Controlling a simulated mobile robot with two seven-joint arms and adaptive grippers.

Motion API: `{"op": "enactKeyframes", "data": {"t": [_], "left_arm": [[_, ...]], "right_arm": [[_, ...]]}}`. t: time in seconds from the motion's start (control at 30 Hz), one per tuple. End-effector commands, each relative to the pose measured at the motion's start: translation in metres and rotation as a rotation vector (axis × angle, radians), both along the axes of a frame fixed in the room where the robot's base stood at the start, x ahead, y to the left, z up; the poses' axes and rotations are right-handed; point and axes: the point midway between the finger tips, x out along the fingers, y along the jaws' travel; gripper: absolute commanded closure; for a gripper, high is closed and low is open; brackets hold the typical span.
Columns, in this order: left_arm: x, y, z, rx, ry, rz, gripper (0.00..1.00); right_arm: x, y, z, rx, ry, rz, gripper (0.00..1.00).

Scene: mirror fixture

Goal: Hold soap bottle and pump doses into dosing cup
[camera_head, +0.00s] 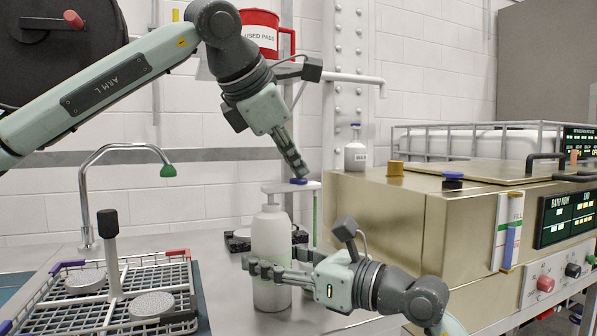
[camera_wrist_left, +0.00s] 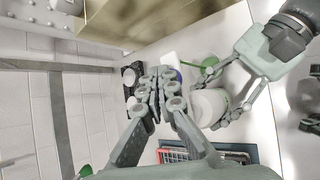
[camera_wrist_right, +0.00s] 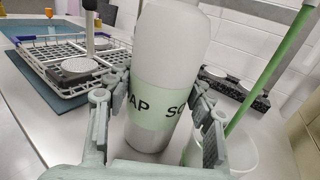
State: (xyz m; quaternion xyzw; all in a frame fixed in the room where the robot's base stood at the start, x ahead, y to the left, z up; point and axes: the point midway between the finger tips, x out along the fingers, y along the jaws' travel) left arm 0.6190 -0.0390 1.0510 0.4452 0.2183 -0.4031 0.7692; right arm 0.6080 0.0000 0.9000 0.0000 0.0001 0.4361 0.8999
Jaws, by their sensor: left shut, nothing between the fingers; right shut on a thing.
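The white soap bottle (camera_head: 271,235) stands upright on the bench; its pale green label shows in the right wrist view (camera_wrist_right: 150,105). My right gripper (camera_head: 262,270) is shut around its lower body. The pump head (camera_head: 280,187) has a blue top (camera_head: 298,181) and a spout reaching right. My left gripper (camera_head: 300,173) is shut and empty, its tips at the blue top, apparently touching. A thin green strand (camera_head: 315,218) hangs below the spout. In the right wrist view it runs down into a pale, see-through dosing cup (camera_wrist_right: 236,155) beside the bottle. My right gripper hides the cup in the head view.
A brass-coloured machine (camera_head: 390,220) stands close on the right. A dark rack (camera_wrist_right: 235,85) lies behind the bottle.

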Motion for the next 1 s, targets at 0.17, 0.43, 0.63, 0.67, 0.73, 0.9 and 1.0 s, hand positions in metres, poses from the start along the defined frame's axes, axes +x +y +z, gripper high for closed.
{"op": "enactKeyframes", "data": {"t": [0.17, 0.43, 0.63, 0.67, 0.73, 0.9, 1.0], "left_arm": [[0.000, 0.001, -0.006, 0.005, 0.007, 0.002, 1.00], [0.001, 0.001, -0.005, 0.006, 0.008, 0.002, 1.00], [0.001, 0.001, 0.003, 0.005, 0.006, 0.002, 1.00], [0.001, 0.001, 0.005, 0.005, 0.006, 0.002, 1.00], [0.001, 0.001, 0.010, 0.005, 0.005, 0.003, 1.00], [0.001, 0.000, 0.020, 0.004, 0.003, 0.002, 1.00], [0.000, 0.000, 0.024, 0.003, 0.003, 0.001, 1.00]], "right_arm": [[-0.001, 0.000, 0.000, 0.000, -0.001, 0.001, 0.90], [-0.001, 0.000, 0.001, 0.000, -0.002, 0.002, 0.90], [-0.001, 0.000, 0.001, 0.000, -0.003, 0.002, 0.90], [-0.001, 0.000, 0.001, 0.000, -0.003, 0.002, 0.90], [-0.001, 0.000, 0.001, 0.000, -0.003, 0.002, 0.90], [-0.001, 0.000, 0.001, 0.000, -0.001, 0.001, 0.90], [-0.001, 0.000, 0.000, 0.000, -0.001, 0.001, 0.90]]}}
